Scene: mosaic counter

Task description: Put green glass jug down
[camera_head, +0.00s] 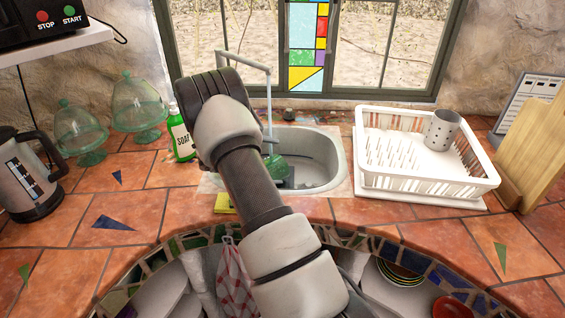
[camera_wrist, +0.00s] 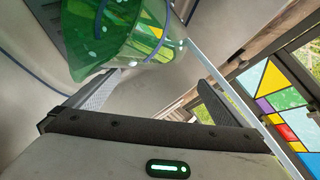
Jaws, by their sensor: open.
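The green glass jug (camera_wrist: 120,38) is see-through green and fills the upper left of the wrist view, cut off by the top edge. In the head view, green glass (camera_head: 276,166) shows low inside the sink (camera_head: 325,160), partly hidden behind my arm. My gripper (camera_wrist: 162,78) is open, its two fingers spread apart. The jug lies near the fingertips, closer to the left finger and overlapping its tip in the picture. I cannot tell whether they touch. In the head view my arm reaches over the sink's left side and hides most of the gripper.
A tall faucet (camera_head: 268,85) rises behind the sink, close to my arm. A green soap bottle (camera_head: 180,135) stands left of it. A white dish rack (camera_head: 420,178) with a grey holder (camera_head: 441,130) stands right. Two green glass domed stands (camera_head: 138,105) and a kettle (camera_head: 28,180) are left.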

